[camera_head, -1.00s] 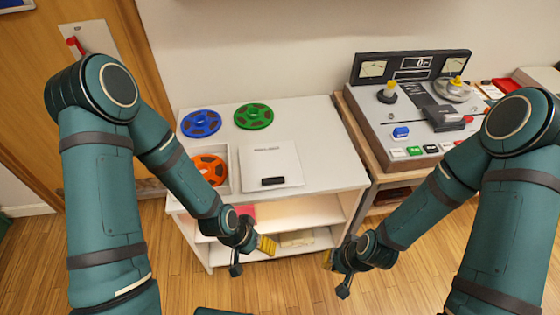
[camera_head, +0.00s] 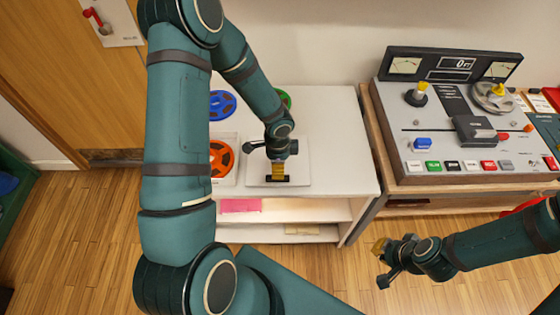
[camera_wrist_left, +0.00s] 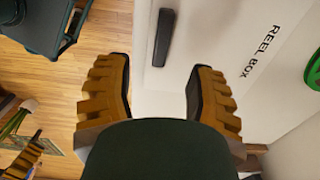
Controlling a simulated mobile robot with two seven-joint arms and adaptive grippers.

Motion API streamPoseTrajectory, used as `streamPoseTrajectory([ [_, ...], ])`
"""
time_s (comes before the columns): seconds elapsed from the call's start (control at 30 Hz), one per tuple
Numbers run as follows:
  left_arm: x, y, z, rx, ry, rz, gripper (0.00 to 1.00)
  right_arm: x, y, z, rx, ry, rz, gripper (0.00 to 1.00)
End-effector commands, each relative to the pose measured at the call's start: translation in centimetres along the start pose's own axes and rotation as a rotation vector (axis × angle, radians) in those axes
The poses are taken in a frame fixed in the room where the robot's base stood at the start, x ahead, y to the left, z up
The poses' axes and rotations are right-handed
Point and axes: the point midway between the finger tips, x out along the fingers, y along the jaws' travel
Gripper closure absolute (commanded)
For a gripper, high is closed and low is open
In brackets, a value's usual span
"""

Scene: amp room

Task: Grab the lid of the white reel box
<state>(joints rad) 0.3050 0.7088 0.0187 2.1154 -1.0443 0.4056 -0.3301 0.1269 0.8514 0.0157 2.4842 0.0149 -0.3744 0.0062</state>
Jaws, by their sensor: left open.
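The white reel box lid (camera_head: 299,168) lies flat on the white shelf unit, with a short black handle (camera_head: 269,181) at its front edge. In the left wrist view the lid (camera_wrist_left: 225,30) carries the words REEL BOX, and its dark handle (camera_wrist_left: 163,38) shows just beyond my fingertips, lined up with the gap between them. My left gripper (camera_head: 278,170) is over the front part of the lid by the handle; its yellow fingers (camera_wrist_left: 158,75) are open and empty. My right gripper (camera_head: 381,262) is away from the box, over the floor; its opening is unclear.
An orange reel (camera_head: 221,158) sits in the white open tray left of the lid. A blue reel (camera_head: 222,104) and a partly hidden green reel (camera_head: 286,97) lie behind. A tape console (camera_head: 455,125) stands right. The shelf top right of the lid is clear.

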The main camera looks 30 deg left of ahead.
Motion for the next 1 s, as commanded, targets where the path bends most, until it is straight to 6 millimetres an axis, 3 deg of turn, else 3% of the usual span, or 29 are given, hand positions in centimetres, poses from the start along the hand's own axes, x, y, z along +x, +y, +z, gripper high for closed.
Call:
streamPoseTrajectory([
  [0.1, 2.0, 0.0, 0.0, 0.000, 0.000, 0.001, 0.45, 0.5, 0.2, 0.2, -0.001, -0.005, 0.000, 1.00],
  [0.37, 3.7, 0.0, 0.1, -0.002, 0.000, 0.001, 0.45, 0.8, 0.3, 0.4, -0.002, -0.009, -0.001, 1.00],
  [0.63, 7.5, -0.2, 0.2, 0.000, 0.000, 0.002, 0.45, 1.6, 0.6, 0.8, -0.004, -0.016, -0.002, 1.00],
  [1.0, 8.3, -0.2, 0.2, -0.002, 0.001, 0.000, 0.43, 1.6, 0.6, 0.9, -0.005, -0.018, -0.002, 1.00],
])
